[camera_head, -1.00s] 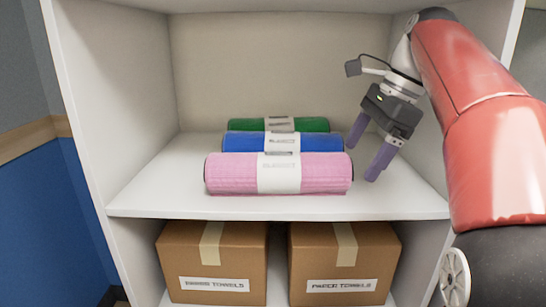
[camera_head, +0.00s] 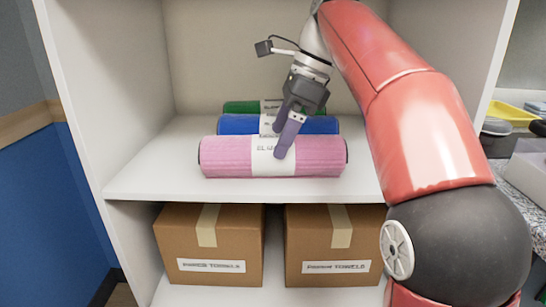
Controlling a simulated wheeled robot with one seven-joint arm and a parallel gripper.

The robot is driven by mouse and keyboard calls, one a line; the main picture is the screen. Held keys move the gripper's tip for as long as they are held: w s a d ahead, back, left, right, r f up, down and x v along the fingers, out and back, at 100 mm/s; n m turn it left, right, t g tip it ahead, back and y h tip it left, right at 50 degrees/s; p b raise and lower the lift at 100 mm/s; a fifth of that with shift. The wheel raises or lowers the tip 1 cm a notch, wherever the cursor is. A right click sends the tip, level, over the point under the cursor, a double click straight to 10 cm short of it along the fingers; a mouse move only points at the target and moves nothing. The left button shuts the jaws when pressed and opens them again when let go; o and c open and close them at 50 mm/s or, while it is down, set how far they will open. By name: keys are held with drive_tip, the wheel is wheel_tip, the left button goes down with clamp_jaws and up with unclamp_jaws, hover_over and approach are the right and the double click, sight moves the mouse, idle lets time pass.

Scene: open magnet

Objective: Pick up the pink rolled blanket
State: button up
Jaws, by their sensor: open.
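The pink rolled blanket (camera_head: 228,157) lies on its side at the front of the white shelf (camera_head: 150,182), with a white paper band (camera_head: 264,168) around its middle. My gripper (camera_head: 283,139) points down over the band, near the middle of the roll. One purple finger overlaps the front of the band in the picture; the other finger is mostly hidden behind it. The gripper is open. I cannot tell whether the fingers touch the roll.
A blue roll (camera_head: 233,124) lies close behind the pink one, and a green roll (camera_head: 240,107) behind that. The shelf's side walls and upper board enclose the space. Two cardboard boxes (camera_head: 183,240) (camera_head: 310,240) stand below. A counter with a yellow tray (camera_head: 510,111) is at right.

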drive_tip(key=b+x, duration=0.1)
drive_tip(key=x, duration=0.3)
drive_tip(key=shift+a+f+b, duration=0.15)
drive_tip(key=shift+f+b, duration=0.2)
drive_tip(key=c, duration=1.4)
